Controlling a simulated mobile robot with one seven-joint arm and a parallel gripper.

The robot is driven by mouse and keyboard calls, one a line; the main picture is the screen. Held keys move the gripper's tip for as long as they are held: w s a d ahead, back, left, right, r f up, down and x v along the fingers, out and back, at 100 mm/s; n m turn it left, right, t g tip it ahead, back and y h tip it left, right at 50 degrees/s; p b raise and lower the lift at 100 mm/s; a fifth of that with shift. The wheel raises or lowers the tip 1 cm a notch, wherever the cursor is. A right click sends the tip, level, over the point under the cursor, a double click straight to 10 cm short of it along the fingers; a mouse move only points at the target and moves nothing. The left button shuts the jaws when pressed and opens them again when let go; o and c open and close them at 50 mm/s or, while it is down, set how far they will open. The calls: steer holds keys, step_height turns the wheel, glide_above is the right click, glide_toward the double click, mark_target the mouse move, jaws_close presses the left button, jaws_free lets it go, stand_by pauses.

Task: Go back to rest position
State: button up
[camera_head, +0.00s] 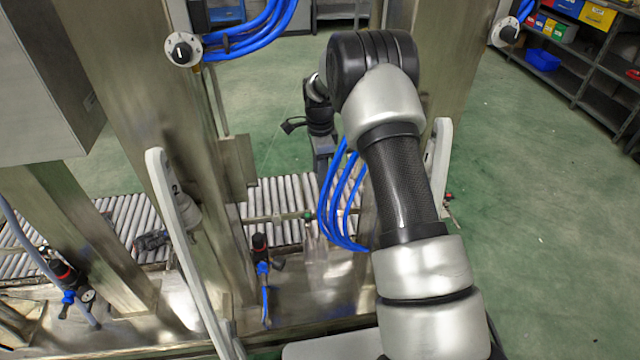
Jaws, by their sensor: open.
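My arm rises from the bottom right to a large black and silver elbow at the top centre. Beyond the elbow it runs away from the camera, and the elbow partly hides it. What looks like my gripper (294,126) is small and dark at the far end, left of the elbow. It is open and I see nothing held in it. Its fingers are too small to make out clearly.
Metal posts (150,130) stand close on the left, with another behind my arm. A pale upright bar (182,230) marked 2 stands left of my arm. Blue hoses (340,205) hang beside the arm. A roller conveyor (285,200) lies behind. Green floor is free on the right before shelves (590,85).

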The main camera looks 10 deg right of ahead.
steer(key=shift+r, duration=0.85)
steer(key=s+r+n+t, duration=0.1)
steer(key=s+r+n, duration=0.3)
steer(key=s+r, duration=0.55)
steer(key=s+r+n+t, duration=0.2)
steer(key=s+r+n, duration=0.2)
steer(key=r, duration=1)
steer(key=s+d+r+n+t+p, duration=0.1)
steer(key=s+r+n, duration=0.3)
steer(key=s, duration=0.8)
steer(key=s+r+n+t, duration=0.2)
steer(key=s+n, duration=0.4)
steer(key=s, duration=0.5)
step_height(320, 180, up, 19)
steer(key=p, duration=1.9)
